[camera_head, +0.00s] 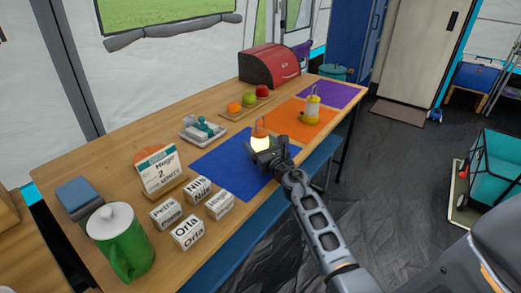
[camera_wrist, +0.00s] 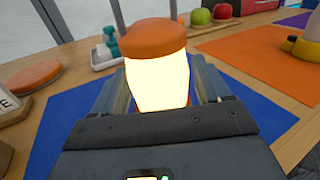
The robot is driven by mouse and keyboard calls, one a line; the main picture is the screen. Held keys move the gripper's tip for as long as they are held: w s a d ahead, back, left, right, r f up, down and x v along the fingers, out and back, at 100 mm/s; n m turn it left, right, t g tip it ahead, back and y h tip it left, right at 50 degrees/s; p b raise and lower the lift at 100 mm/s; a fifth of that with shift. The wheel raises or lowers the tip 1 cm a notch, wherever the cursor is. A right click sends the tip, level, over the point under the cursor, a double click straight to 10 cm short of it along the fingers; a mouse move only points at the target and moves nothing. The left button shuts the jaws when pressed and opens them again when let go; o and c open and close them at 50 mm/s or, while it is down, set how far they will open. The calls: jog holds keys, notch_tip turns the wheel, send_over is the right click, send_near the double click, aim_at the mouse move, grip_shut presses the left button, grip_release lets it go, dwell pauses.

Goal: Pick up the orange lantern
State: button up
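The orange lantern (camera_head: 260,131) has an orange cap and a bright glowing body. It stands upright over the blue mat (camera_head: 226,168); its base is hidden by my gripper. My gripper (camera_head: 262,146) is at the lantern, with its fingers on either side of it. In the wrist view the lantern (camera_wrist: 157,72) fills the space between the two fingers, cap above them. The fingers of my gripper (camera_wrist: 158,88) lie close against its sides in the picture. I cannot tell whether they touch it or a thin gap is left.
A yellow lantern (camera_head: 311,109) stands on the orange mat (camera_head: 289,121) behind. Name blocks (camera_head: 187,232), a sign (camera_head: 158,172) and a green jug (camera_head: 121,243) stand at the near left. A red bread box (camera_head: 270,66) and a fruit board (camera_head: 236,116) are at the back.

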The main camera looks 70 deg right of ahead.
aim_at(265, 134)
jog(key=shift+r, duration=0.1)
jog(key=c, duration=1.2)
jog(key=shift+o, duration=0.2)
jog(key=shift+r+p, duration=0.7)
jog(key=shift+r, duration=0.1)
notch_tip(265, 134, up, 3)
jog(key=p, duration=0.2)
jog(key=shift+s+d+r+p, duration=0.1)
jog(key=shift+s+r+p, duration=0.1)
jog(key=shift+p, duration=0.2)
jog(key=s+d+r+p, duration=0.1)
jog(key=s+d+r, duration=0.4)
jog(key=s, duration=0.4)
jog(key=shift+s+d+r, duration=0.35)
jog(key=shift+r, duration=0.15)
